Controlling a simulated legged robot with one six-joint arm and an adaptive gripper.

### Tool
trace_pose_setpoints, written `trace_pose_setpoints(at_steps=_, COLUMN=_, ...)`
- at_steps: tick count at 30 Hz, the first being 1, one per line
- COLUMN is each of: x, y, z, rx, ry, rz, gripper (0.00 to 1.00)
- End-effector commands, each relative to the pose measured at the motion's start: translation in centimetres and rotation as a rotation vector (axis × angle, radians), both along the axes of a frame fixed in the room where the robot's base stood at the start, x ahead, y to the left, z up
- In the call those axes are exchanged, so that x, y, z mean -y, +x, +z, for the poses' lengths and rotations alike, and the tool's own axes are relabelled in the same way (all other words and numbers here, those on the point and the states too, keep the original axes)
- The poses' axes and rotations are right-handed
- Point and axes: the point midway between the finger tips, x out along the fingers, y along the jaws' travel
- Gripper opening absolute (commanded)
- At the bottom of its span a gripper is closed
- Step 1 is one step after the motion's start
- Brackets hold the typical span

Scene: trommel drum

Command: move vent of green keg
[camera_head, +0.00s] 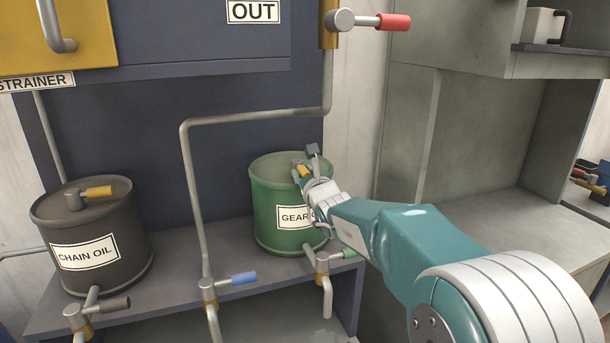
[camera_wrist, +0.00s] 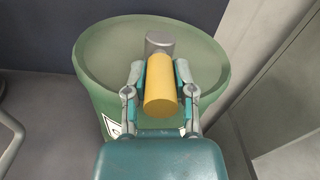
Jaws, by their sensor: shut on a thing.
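The green keg (camera_head: 275,205) with a "GEAR" label stands on the dark shelf, right of centre in the head view. Its open-looking recessed top fills much of the wrist view (camera_wrist: 97,85). The vent's yellow handle (camera_wrist: 160,85) and grey metal body (camera_wrist: 160,42) sit on the keg's top. My gripper (camera_wrist: 160,80) has a finger on each side of the yellow handle and is shut on it. In the head view my gripper (camera_head: 308,175) reaches in from the right and partly hides the vent and the label.
A dark "CHAIN OIL" keg (camera_head: 92,240) with its own yellow-handled vent (camera_head: 90,193) stands at left on the shelf (camera_head: 180,272). A grey pipe (camera_head: 190,180) rises left of the green keg. A red-handled valve (camera_head: 385,22) is above.

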Motion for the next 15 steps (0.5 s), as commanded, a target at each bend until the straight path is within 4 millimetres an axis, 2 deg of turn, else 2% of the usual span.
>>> trace_pose_setpoints(at_steps=7, x=-0.17, y=-0.05, z=0.03, rx=0.001, ry=-0.002, rz=0.002, gripper=0.00)
trace_pose_setpoints(at_steps=8, x=-0.17, y=-0.05, z=0.04, rx=0.001, ry=-0.002, rz=0.002, gripper=0.47)
trace_pose_setpoints(at_steps=9, x=-0.16, y=-0.05, z=0.04, rx=0.001, ry=-0.002, rz=0.002, gripper=0.65)
trace_pose_setpoints(at_steps=10, x=-0.15, y=-0.05, z=0.03, rx=0.001, ry=-0.002, rz=0.002, gripper=0.68)
trace_pose_setpoints(at_steps=15, x=-0.10, y=-0.03, z=0.01, rx=0.000, ry=-0.001, rz=0.001, gripper=0.68)
